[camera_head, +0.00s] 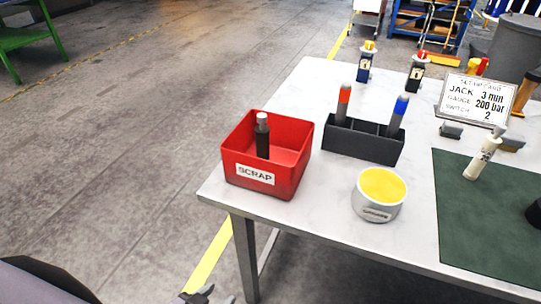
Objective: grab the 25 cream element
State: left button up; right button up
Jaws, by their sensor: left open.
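My left gripper (208,296) shows only in part at the bottom edge of the head view. It is open and empty, low in front of the table's left corner and well apart from the cream element. My right gripper is not in view.
A red SCRAP bin (236,150) holds a black, grey-topped element (262,140). A dark rack (362,146) holds red-banded and blue-topped elements. A yellow-topped round tin (379,195) stands left of the mat. A sign (474,100) stands behind. The table's front edge lies near my gripper.

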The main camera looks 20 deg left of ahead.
aim_at(486, 151)
jog(key=z, duration=1.55)
jog(key=l+u, duration=0.1)
jog(key=u, duration=0.3)
jog(key=i+l+u, duration=0.1)
jog(key=u, duration=0.25)
jog(key=l+u, duration=0.45)
jog(key=l, duration=0.3)
jog(key=l+u, duration=0.1)
jog(key=l, duration=0.7)
jog(key=k+l+u, duration=0.1)
jog(key=l, duration=0.75)
